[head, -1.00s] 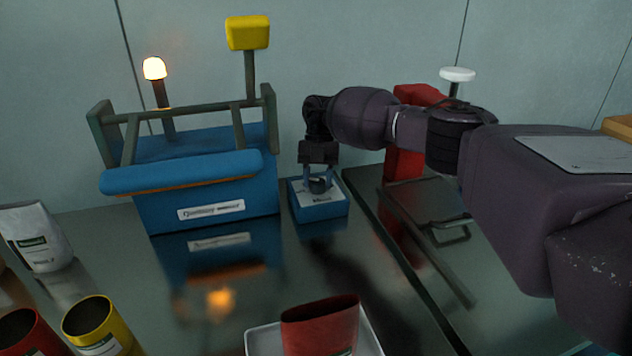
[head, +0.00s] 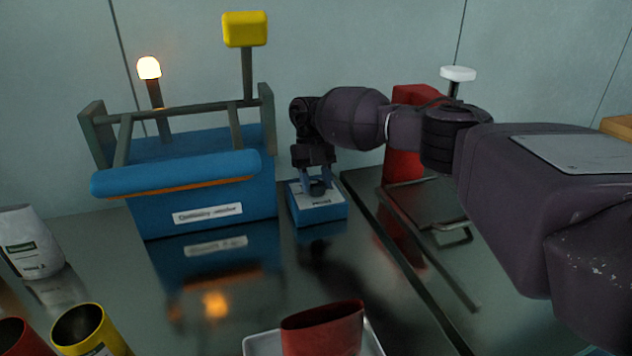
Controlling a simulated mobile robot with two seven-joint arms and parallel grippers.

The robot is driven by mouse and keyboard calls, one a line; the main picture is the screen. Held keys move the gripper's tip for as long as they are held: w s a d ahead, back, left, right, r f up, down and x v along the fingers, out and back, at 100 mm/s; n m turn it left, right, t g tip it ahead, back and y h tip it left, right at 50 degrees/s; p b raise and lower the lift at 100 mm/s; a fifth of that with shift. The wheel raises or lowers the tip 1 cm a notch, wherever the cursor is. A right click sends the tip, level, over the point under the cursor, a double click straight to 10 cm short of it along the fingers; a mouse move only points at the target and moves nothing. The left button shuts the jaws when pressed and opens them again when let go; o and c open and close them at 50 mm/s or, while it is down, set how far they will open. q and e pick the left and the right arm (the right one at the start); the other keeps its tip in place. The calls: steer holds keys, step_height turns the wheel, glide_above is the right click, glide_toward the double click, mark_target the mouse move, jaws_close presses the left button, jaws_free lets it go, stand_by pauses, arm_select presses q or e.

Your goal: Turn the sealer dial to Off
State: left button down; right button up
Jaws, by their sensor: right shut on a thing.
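A small blue box (head: 322,211) with a white labelled top stands on the dark metal table, right of the large blue machine. Its label is too small to read. My right gripper (head: 318,187) reaches down onto the box top from above. Its fingers are shut on a small dark dial (head: 318,188), mostly hidden between them. The dial's pointer and setting cannot be made out. My left gripper is not in view.
The large blue machine (head: 205,205) with a grey frame, lit lamp (head: 149,68) and yellow block (head: 245,29) stands close left. A red device (head: 402,165) stands right, behind my arm. A red pouch (head: 322,330) on a white tray, yellow cup (head: 84,328) and white bag (head: 30,243) are nearer.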

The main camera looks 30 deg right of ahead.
steer(key=shift+f, duration=0.1)
steer(key=o, duration=0.9)
steer(key=shift+r, duration=0.2)
steer(key=b+v, duration=0.1)
steer(key=v, duration=0.9)
steer(key=shift+w+r, duration=0.2)
steer(key=shift+w, duration=0.05)
